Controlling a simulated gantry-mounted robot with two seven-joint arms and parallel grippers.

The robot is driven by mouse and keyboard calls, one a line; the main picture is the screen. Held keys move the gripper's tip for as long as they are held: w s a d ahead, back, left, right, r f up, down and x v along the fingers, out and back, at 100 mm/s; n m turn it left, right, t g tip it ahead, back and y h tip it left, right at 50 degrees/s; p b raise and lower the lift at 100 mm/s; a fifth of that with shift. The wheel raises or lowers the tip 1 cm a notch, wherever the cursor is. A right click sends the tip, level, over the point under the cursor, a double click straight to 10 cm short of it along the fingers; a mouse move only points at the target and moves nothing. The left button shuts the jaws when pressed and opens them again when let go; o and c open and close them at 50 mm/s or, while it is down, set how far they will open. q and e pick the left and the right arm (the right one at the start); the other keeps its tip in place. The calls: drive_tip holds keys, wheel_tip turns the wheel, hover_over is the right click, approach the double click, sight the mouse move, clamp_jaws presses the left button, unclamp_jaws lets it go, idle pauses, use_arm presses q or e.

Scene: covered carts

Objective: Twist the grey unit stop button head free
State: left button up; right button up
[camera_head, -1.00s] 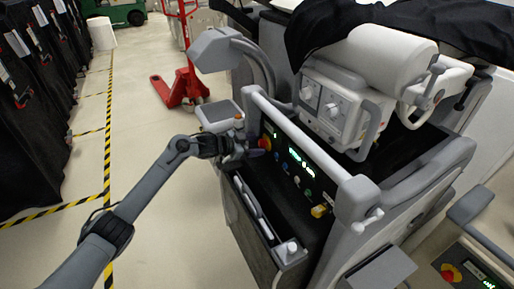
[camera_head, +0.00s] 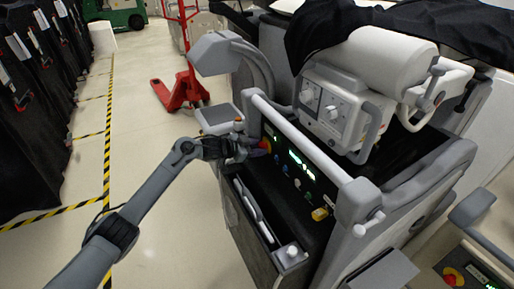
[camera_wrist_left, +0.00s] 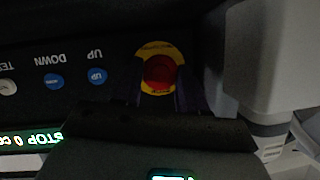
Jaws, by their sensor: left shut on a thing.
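The grey unit (camera_head: 345,195) stands at centre right, with a dark control panel under its white push rail. Its red stop button head (camera_head: 265,144) is at the far left end of that panel. In the left wrist view the red head (camera_wrist_left: 160,71) sits on a yellow ring. My left gripper (camera_head: 254,150) reaches in from the left at the button. In the left wrist view its dark fingers (camera_wrist_left: 160,95) stand on either side of the head, shut on it. The fingertips are dim and partly hidden. My right gripper is not in view.
Blue UP (camera_wrist_left: 97,76) and DOWN (camera_wrist_left: 54,81) buttons lie beside the stop button.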

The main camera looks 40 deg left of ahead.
use_arm(q)
drive_tip(key=shift+r+m+p, duration=0.1)
drive_tip(key=shift+m+p, duration=0.2)
drive_tip(key=shift+p, duration=0.4)
drive_tip(key=shift+s+d+m+t+y+p, duration=0.15)
drive_tip(key=shift+m+t+y+p, duration=0.3)
drive_tip(key=shift+m+p, duration=0.3)
drive_tip(key=shift+f+m+t+y, duration=0.25)
drive_tip(key=shift+m+y, duration=0.3)
drive_tip(key=shift+m, duration=0.2)
drive_tip(key=shift+m+p, duration=0.35)
drive_tip(key=shift+m, duration=0.15)
drive_tip(key=o, duration=1.1)
